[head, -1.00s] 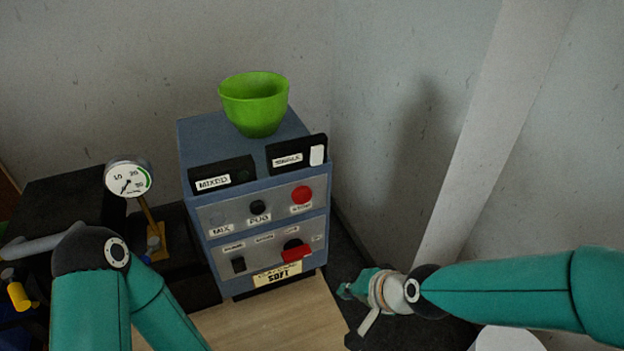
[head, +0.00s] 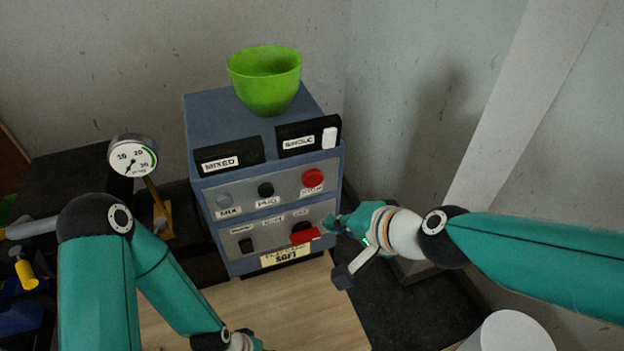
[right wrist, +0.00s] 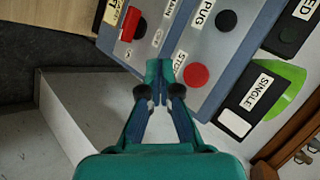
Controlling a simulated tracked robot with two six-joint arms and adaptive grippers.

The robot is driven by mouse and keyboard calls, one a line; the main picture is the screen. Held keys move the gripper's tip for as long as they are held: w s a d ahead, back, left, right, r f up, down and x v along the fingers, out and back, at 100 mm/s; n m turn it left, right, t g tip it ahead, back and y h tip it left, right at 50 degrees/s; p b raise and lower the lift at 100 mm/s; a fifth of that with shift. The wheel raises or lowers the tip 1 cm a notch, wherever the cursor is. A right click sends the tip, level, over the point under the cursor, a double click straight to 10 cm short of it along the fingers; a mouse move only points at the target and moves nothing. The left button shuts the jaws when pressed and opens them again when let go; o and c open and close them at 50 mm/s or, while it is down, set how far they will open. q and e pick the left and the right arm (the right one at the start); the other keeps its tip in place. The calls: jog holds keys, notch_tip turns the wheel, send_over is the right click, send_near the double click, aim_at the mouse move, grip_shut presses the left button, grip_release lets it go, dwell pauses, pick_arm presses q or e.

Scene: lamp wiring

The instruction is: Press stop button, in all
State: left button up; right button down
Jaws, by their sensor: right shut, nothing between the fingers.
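The red stop button (head: 312,178) is on the upper right of the blue-grey control box's (head: 335,205) front. It also shows in the right wrist view (right wrist: 196,75), beside its "STOP" label. My right gripper (head: 332,226) is shut and empty at the box's right edge, below the button and near the red switch (head: 305,236). In the right wrist view its closed tips (right wrist: 158,70) lie just left of the button; I see no contact with it.
Black and grey buttons sit left of the stop button. A green bowl (head: 265,82) and two label blocks, "MIXED" (head: 230,157) and "SINGLE" (head: 308,138), stand on top of the box. A dial gauge (head: 133,157) stands to the left. The wooden top (head: 270,315) in front is clear.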

aim_at(311, 184)
pick_arm(q)
jog(key=shift+r+p, duration=0.7)
jog(key=shift+r, duration=0.05)
pick_arm(e)
jog(key=w+a, duration=0.3)
jog(key=w, duration=0.4)
dwell(0.5)
pick_arm(q)
jog(key=shift+r, duration=0.15)
pick_arm(e)
jog(key=shift+w+a, duration=0.15)
jog(key=shift+w, duration=0.3)
pick_arm(q)
jog(key=shift+r+p, duration=0.15)
jog(key=shift+p, duration=0.2)
pick_arm(e)
jog(key=shift+w+a+r, duration=0.1)
jog(key=shift+w+a, duration=0.05)
jog(key=shift+w, duration=0.25)
pick_arm(q)
jog(key=shift+s+r, duration=0.1)
jog(key=shift+r, duration=0.05)
pick_arm(e)
jog(key=shift+w+r, duration=0.15)
jog(key=shift+w, duration=0.1)
dwell(0.9)
